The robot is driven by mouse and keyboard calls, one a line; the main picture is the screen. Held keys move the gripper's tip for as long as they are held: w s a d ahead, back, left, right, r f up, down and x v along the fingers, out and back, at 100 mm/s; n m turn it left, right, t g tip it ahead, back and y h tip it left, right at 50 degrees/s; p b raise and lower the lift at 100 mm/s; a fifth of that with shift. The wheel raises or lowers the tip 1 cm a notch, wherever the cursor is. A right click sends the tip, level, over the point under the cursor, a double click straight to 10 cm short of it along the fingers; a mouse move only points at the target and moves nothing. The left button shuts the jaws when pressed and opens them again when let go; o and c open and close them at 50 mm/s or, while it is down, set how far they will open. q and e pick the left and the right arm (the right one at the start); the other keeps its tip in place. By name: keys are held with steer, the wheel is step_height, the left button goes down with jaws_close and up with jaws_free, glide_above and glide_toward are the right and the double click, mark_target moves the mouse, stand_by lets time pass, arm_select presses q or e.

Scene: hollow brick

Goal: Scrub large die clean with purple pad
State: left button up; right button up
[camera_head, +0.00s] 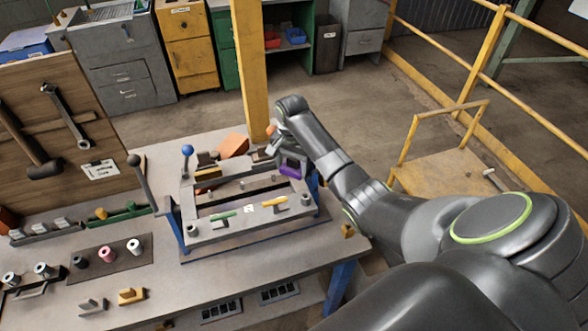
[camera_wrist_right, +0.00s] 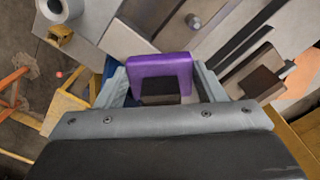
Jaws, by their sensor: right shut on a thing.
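A grey metal frame (camera_head: 235,228) with a rectangular opening, seemingly the large die, stands on the workbench. The purple pad (camera_head: 292,169) is at the frame's far right corner in the head view. My right gripper (camera_head: 284,163) is shut on the pad. In the right wrist view, the purple pad (camera_wrist_right: 160,66) sits between the two fingers with a dark block in front of it. I cannot tell whether the pad touches the metal below. My left gripper is not in view.
The workbench (camera_head: 135,243) holds coloured spools, small blocks and a green tool rail. A blue-knobbed lever (camera_head: 187,151) and a dark-knobbed lever (camera_head: 134,160) rise left of the frame. A yellow post (camera_head: 250,70) stands behind; yellow railing (camera_head: 492,45) is at right.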

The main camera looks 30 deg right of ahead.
mark_target(300, 189)
steer(key=shift+w+d+b, duration=0.15)
steer(key=shift+w+b, duration=0.05)
steer(key=shift+w, duration=0.3)
steer(key=shift+w+d+b, duration=0.15)
steer(key=shift+w, duration=0.35)
steer(key=shift+w+r, duration=0.15)
steer(key=shift+r, duration=0.35)
steer(key=shift+c, duration=0.2)
steer(key=shift+o, duration=0.2)
steer(key=shift+s+r+p, duration=0.1)
steer(key=shift+s+p, duration=0.15)
steer(key=shift+p, duration=0.25)
steer(key=shift+s+f, duration=0.1)
steer(key=shift+f, duration=0.15)
steer(key=shift+s+a+f, duration=0.1)
steer(key=shift+s+a, duration=0.05)
steer(key=shift+s, duration=0.25)
steer(key=shift+s+a, duration=0.15)
steer(key=shift+s, duration=0.35)
steer(key=shift+s+a+f, duration=0.15)
steer(key=shift+s+a, duration=0.1)
steer(key=shift+s, duration=0.75)
steer(key=shift+s+a+f, duration=0.15)
steer(key=shift+s+a, duration=0.05)
steer(key=shift+s, duration=0.75)
steer(key=shift+s+a+f, duration=0.15)
steer(key=shift+s+a, duration=0.1)
steer(key=shift+s, duration=0.75)
